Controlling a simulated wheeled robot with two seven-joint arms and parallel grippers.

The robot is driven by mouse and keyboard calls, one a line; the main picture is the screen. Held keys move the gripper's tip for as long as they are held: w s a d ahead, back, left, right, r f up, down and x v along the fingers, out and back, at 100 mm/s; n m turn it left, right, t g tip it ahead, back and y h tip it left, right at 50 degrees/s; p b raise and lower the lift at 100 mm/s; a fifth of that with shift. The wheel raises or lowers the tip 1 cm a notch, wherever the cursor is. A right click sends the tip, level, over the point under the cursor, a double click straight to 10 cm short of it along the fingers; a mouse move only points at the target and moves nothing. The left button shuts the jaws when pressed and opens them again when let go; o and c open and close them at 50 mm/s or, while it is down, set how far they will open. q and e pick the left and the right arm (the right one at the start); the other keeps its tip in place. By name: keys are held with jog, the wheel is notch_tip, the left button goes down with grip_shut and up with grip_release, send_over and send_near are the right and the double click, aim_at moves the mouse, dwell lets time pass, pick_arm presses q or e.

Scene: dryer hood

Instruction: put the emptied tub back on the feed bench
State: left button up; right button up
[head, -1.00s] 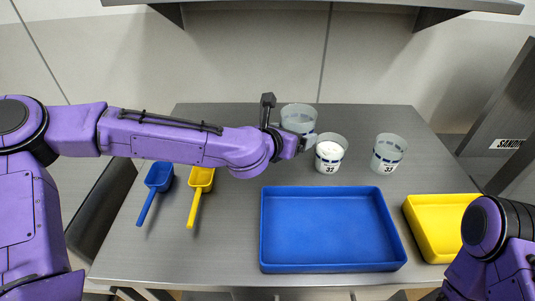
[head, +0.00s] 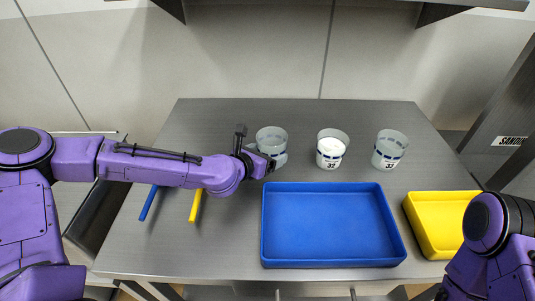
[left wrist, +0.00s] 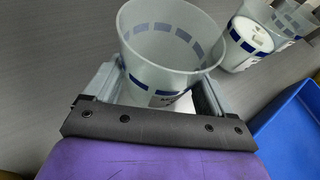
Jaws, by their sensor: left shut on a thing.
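The emptied tub (head: 272,135) is a translucent pale cup with a band of dark blue blocks. My left gripper (head: 268,163) is shut on its lower wall, and the scoop handles lie to its left. In the left wrist view the tub (left wrist: 165,60) stands upright between the two fingers, and its visible inside looks empty. The tub is over the back middle of the steel feed bench (head: 220,245). I cannot tell whether its base touches the bench. My right gripper is out of view; only part of that arm shows at the lower right.
A tub with white contents (head: 332,148) and another tub (head: 390,150) stand to the right. A blue tray (head: 330,262) lies in front, with a yellow tray (head: 440,250) beside it. A blue handle (head: 148,204) and a yellow handle (head: 195,207) lie at left. The back left bench is clear.

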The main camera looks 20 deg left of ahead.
pick_arm(q)
jog(key=o, duration=1.1)
jog(key=shift+w+f, duration=0.1)
jog(key=shift+r+p, duration=0.4)
jog(key=v, duration=0.9)
jog(key=shift+a, duration=0.1)
jog(key=p+v, duration=0.3)
jog(key=p, duration=0.2)
jog(key=shift+f, duration=0.2)
